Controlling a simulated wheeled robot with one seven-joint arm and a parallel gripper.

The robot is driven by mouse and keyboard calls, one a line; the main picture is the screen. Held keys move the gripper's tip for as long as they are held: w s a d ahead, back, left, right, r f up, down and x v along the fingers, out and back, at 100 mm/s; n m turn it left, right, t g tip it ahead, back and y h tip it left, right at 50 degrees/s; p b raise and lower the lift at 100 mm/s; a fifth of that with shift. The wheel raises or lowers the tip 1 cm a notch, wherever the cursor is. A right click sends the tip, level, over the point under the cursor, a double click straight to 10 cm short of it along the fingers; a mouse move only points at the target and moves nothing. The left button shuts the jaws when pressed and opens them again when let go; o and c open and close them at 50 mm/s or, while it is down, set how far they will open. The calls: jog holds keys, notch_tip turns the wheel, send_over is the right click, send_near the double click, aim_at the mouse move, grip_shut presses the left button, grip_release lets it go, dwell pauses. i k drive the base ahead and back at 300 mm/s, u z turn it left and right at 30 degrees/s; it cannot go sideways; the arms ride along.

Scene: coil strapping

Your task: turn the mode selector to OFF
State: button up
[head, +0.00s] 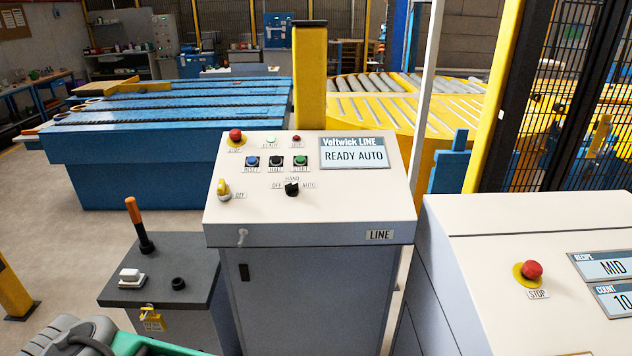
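The mode selector (291,189) is a small black knob on the sloping top of the LINE console (360,205). Its labels read OFF at its left, HAND above it and AUTO at its right. Its handle seems to lean toward AUTO, but it is too small to be sure. The console's display (354,153) reads "READY AUTO". No gripper fingers show, so my gripper is not in view.
A red stop button (235,136), blue, black and green push buttons (276,161) and a yellow key switch (223,189) share the panel. An orange-handled lever (136,222) rises from a grey box at left. Another console (560,225) stands close at right.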

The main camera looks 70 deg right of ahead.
aim_at(291, 188)
jog(key=z, duration=0.85)
jog(key=i, duration=0.5)
jog(key=u, duration=0.05)
